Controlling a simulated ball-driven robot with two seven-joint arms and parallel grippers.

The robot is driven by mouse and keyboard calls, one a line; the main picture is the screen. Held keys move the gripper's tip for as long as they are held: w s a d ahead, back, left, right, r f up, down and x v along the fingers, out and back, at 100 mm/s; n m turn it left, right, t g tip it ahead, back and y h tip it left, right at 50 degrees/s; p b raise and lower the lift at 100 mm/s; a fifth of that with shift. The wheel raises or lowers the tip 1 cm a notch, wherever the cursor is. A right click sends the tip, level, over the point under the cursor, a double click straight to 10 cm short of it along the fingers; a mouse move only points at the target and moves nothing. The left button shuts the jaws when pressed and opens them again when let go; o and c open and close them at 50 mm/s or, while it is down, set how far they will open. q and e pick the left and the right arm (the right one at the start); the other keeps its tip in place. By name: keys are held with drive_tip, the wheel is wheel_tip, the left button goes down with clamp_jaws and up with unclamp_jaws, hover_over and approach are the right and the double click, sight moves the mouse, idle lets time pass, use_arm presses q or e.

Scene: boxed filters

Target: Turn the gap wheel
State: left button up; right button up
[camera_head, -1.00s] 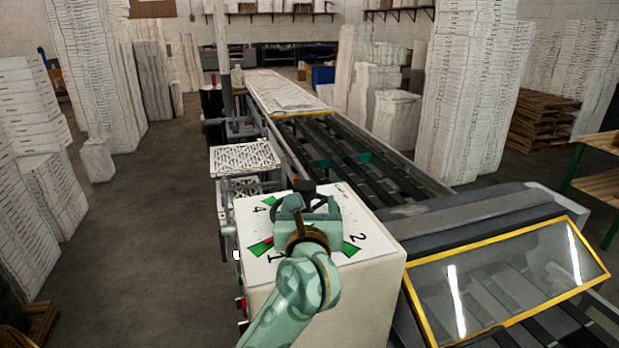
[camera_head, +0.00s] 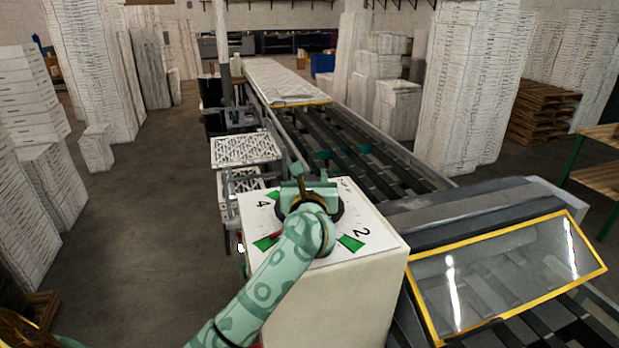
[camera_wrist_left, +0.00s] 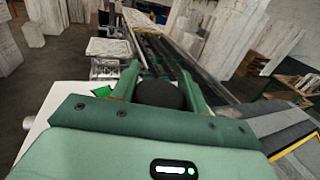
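The gap wheel (camera_head: 337,212) is a dark wheel lying on top of a white box (camera_head: 340,290). A dial around it carries green marks and black numbers, with 2 and 4 readable. My left gripper (camera_head: 308,182) is over the wheel and hides most of it, with my green patterned arm coming in from the lower left. In the left wrist view a round black knob (camera_wrist_left: 160,95) sits between the two green fingers. The fingers appear closed against its sides, though the contact itself is hard to see. My right gripper is in neither view.
A conveyor (camera_head: 350,150) runs back behind the box. A yellow-framed clear guard (camera_head: 510,280) stands to the right. White slotted trays (camera_head: 245,150) are behind the box at left. Tall white stacks (camera_head: 470,90) stand around. The floor at left (camera_head: 130,230) is clear.

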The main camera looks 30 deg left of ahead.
use_arm(q)
drive_tip(key=shift+c, duration=0.8)
drive_tip(key=n+g+y+b, duration=0.2)
drive_tip(key=y, duration=0.1)
drive_tip(key=shift+s+a+f+n+g, duration=0.1)
drive_tip(key=shift+f+n+g, duration=0.1)
drive_tip(key=shift+n+g, duration=0.15)
drive_tip(key=n+g+y+b, duration=0.1)
drive_tip(key=n+g+b, duration=0.2)
drive_tip(key=g+b, duration=0.1)
drive_tip(key=s+n+g+y+b, duration=0.1)
drive_tip(key=n+g+y+b, duration=0.1)
drive_tip(key=n+g+b, duration=0.2)
drive_tip(key=n+g+y+b, duration=0.2)
drive_tip(key=n+g+b, duration=0.2)
drive_tip(key=g, duration=0.4)
drive_tip(key=shift+s+a+n+g+b, duration=0.25)
drive_tip(key=shift+s+b, duration=0.05)
drive_tip(key=shift+b, duration=0.3)
drive_tip(key=shift+s+r+n+g+h+b, duration=0.15)
drive_tip(key=shift+n+g+h+b, duration=0.45)
drive_tip(key=shift+n+g+b, duration=0.8)
drive_tip(key=shift+g, duration=0.4)
drive_tip(key=o, duration=1.4)
